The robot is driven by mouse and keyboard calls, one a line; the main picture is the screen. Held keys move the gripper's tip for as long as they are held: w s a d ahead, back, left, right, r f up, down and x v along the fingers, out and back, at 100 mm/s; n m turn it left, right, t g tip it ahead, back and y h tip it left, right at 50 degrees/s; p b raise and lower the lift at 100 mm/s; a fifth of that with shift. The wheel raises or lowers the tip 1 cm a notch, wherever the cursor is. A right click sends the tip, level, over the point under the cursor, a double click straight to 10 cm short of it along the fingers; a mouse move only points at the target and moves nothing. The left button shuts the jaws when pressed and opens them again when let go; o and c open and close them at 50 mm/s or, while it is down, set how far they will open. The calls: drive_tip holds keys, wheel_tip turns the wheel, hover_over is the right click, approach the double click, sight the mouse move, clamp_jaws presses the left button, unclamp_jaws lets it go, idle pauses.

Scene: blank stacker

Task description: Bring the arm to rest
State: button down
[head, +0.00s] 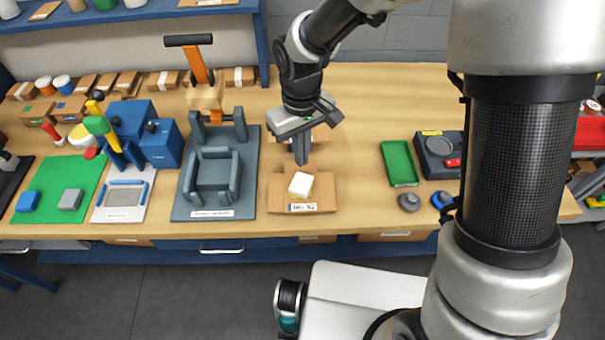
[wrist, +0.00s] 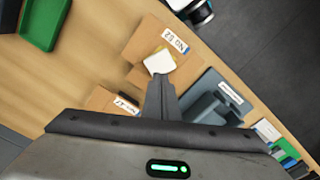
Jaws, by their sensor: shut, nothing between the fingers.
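My gripper (head: 302,160) is shut and empty. It points down above the wooden bench, just behind a white block. In the wrist view its closed fingers (wrist: 158,88) show at the lower middle, with the white block just past their tips. The white block (head: 300,185) sits on a brown cardboard-coloured tray (head: 322,200) with a white label at its front. The block also shows in the wrist view (wrist: 160,62). The gripper looks apart from the block, though the exact gap is hard to tell. Another brown tray is partly hidden behind my gripper.
A grey fixture (head: 214,190) with an orange-handled press stands to the left. A green tray (head: 399,163), a dark box (head: 437,155) and two small round knobs lie to the right. Bare wood (head: 355,150) lies between my gripper and the green tray. Brown boxes line the back left.

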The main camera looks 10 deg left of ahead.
drive_tip(key=s+d+r+m+t, duration=0.2)
drive_tip(key=d+r+m, duration=0.1)
drive_tip(key=d+r, duration=0.6)
drive_tip(key=s+d+r+m+t, duration=0.2)
drive_tip(key=s+d+r+m, duration=0.1)
drive_tip(key=d+r, duration=0.7)
drive_tip(key=s+d+r+m+t, duration=0.1)
drive_tip(key=s+d+r+m, duration=0.1)
drive_tip(key=s, duration=0.4)
drive_tip(key=d+r, duration=0.1)
drive_tip(key=d, duration=0.1)
drive_tip(key=shift+s+d+m+t, duration=0.3)
drive_tip(key=shift+s+d, duration=0.05)
drive_tip(key=shift+r, duration=0.1)
